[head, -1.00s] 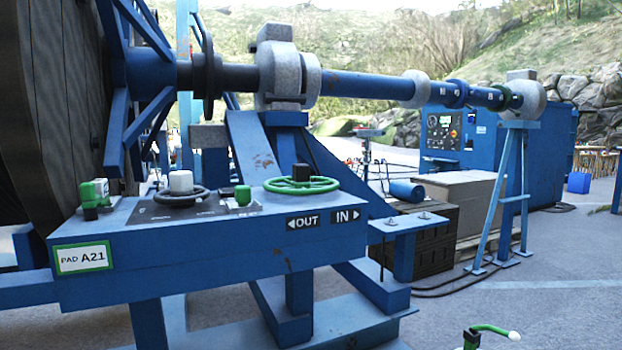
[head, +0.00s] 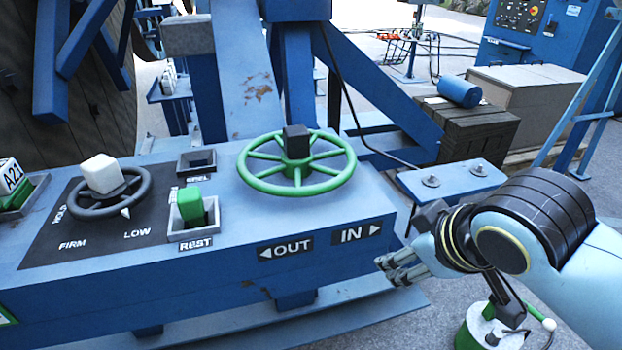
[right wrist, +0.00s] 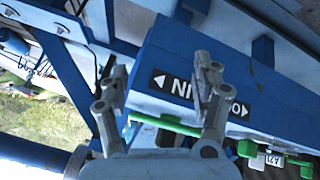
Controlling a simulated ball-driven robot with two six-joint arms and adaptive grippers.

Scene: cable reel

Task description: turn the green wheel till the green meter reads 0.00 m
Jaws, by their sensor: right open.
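The green wheel (head: 295,163), spoked with a black block at its hub, lies flat on top of the blue console (head: 330,225), above the OUT and IN labels. My right gripper (head: 392,268) is open and empty in front of the console's right end, below and to the right of the wheel, apart from it. In the right wrist view, my open fingers (right wrist: 160,80) stand before the tilted IN label (right wrist: 180,90), and part of a green rim (right wrist: 165,123) shows behind them. I see no readable green meter. My left gripper is out of view.
A dark handwheel with a white block (head: 103,175) and a green REST lever (head: 192,207) stand left of the wheel. A green post with a white-tipped handle (head: 485,330) is below my right arm. A bolted blue bracket (head: 450,185) sticks out right of the console.

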